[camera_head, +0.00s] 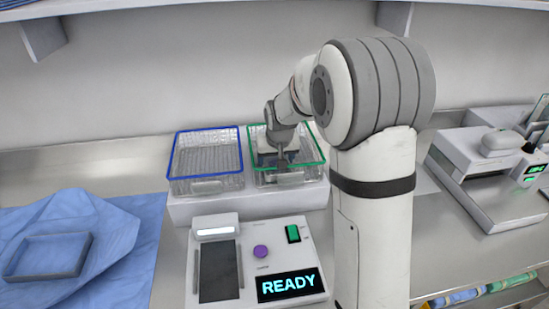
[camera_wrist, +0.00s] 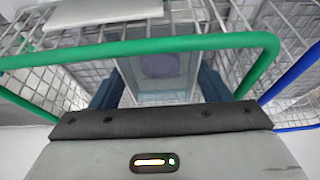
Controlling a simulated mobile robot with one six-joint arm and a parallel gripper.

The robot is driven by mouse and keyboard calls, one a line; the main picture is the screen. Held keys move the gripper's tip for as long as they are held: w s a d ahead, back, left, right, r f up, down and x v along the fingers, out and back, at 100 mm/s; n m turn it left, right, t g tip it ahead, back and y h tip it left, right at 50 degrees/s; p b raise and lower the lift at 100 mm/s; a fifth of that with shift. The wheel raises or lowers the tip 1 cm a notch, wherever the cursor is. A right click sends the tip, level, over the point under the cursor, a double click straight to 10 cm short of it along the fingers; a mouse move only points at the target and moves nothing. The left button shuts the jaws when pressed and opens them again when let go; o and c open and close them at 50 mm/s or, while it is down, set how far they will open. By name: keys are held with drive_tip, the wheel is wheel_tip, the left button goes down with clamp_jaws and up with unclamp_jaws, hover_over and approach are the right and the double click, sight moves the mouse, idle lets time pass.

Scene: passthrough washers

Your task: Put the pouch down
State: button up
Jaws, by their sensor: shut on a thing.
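My gripper (camera_wrist: 158,88) is shut on the pouch (camera_wrist: 160,68), a pale, clear packet with a round purple-grey thing inside. The two dark blue fingers are on either side of it in the wrist view. In the head view my gripper (camera_head: 281,157) is down at the green-rimmed wire basket (camera_head: 322,158), and the arm hides part of that basket. The pouch's lower end and whether it touches the basket floor cannot be told. The green rim (camera_wrist: 140,46) crosses in front of the pouch in the wrist view.
An empty blue-rimmed basket (camera_head: 206,160) stands to the left. A device reading READY (camera_head: 289,285) is in front. A blue cloth with a grey tray (camera_head: 48,257) lies far left. Another machine (camera_head: 487,185) stands right.

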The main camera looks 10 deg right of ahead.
drive_tip(key=shift+f, duration=0.2)
drive_tip(key=o, duration=0.9)
drive_tip(key=shift+o, duration=0.2)
drive_tip(key=shift+r, duration=0.2)
drive_tip(key=shift+r, duration=0.2)
drive_tip(key=b+v, duration=0.1)
drive_tip(key=v, duration=1)
drive_tip(key=s+d+f, duration=0.1)
drive_tip(key=s+f, duration=0.1)
drive_tip(key=s, duration=1.1)
drive_tip(key=s+d+f+g, duration=0.1)
drive_tip(key=s+d+f, duration=0.1)
drive_tip(key=s, duration=1.2)
drive_tip(key=shift+s, duration=0.35)
drive_tip(key=shift+f, duration=0.1)
